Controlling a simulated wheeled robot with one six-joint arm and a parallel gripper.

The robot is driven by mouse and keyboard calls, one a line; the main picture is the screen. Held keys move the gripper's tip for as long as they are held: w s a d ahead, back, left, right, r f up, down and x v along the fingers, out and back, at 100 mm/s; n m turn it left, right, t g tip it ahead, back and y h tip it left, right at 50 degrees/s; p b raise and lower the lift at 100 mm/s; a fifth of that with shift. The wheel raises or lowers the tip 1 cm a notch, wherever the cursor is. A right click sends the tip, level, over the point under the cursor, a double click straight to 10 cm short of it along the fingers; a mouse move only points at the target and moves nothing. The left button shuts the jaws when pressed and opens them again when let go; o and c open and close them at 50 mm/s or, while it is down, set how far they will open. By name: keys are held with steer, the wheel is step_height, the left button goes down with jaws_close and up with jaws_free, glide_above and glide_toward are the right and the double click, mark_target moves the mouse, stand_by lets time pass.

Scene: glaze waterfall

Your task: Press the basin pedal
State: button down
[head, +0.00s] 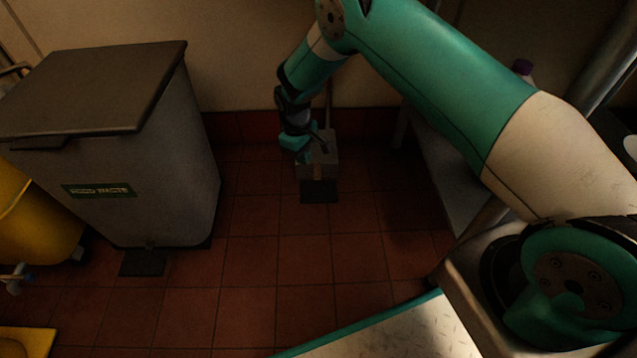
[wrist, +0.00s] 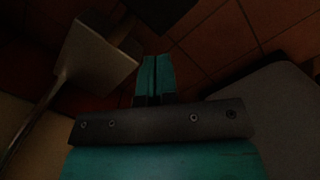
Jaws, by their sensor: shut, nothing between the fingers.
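The basin pedal is a small grey box (head: 318,165) low by the back wall, with a dark flat plate (head: 319,191) at its front near the floor. A thin pipe rises behind the box. In the wrist view the box (wrist: 100,48) is at upper left, and the dark plate (wrist: 160,10) is at the top edge, dim. My gripper (head: 299,154) is shut and empty, pointing down at the box's left side in the head view. Its two teal fingers (wrist: 155,72) lie together in the wrist view. I cannot tell whether they touch the box.
A grey food waste bin (head: 160,170) with its own dark pedal (head: 142,263) stands at left. A yellow container (head: 30,220) is at far left. A metal shelf (head: 450,170) is right of the pedal box. Red tiled floor (head: 260,265) is clear in front.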

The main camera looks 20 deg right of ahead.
steer(key=r+p, duration=0.1)
steer(key=r, duration=0.1)
steer(key=r+p, duration=0.1)
steer(key=r, duration=0.2)
steer(key=shift+w+a+r, duration=0.15)
steer(key=shift+w+r, duration=0.05)
steer(key=shift+r, duration=0.15)
stand_by(1.0)
